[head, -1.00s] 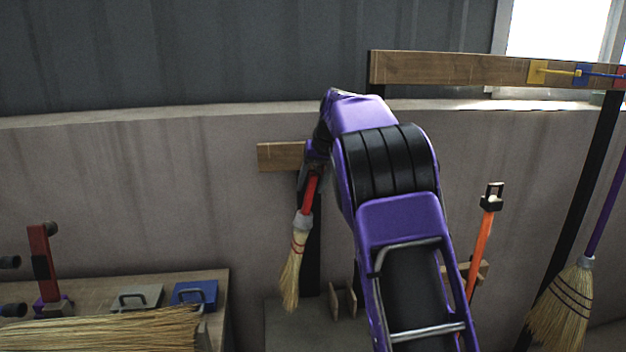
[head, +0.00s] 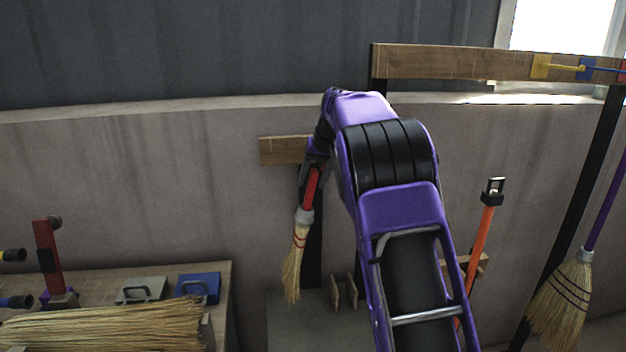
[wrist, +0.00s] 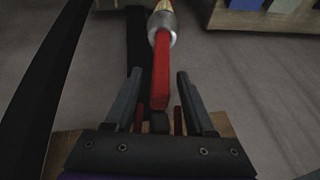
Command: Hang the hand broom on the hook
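The hand broom has a red handle, a grey collar and straw bristles (head: 292,263). It hangs bristles down, slightly tilted, in front of the wall below my gripper. In the wrist view its red handle (wrist: 161,75) lies between my gripper's two fingers (wrist: 157,75), with a visible gap on each side. My gripper is open around the handle. A short wooden board (head: 282,150) is on the wall just behind my gripper. Small red pieces (wrist: 178,121) show near the finger bases, by the board. The hook cannot be made out clearly, and the handle's upper end is partly hidden.
A bench at the lower left holds a large straw broom head (head: 110,325), a blue handled block (head: 199,288) and a grey one (head: 140,290). An orange-handled tool (head: 481,240) and a purple-handled broom (head: 563,300) stand right. A wooden rail (head: 450,62) runs at upper right.

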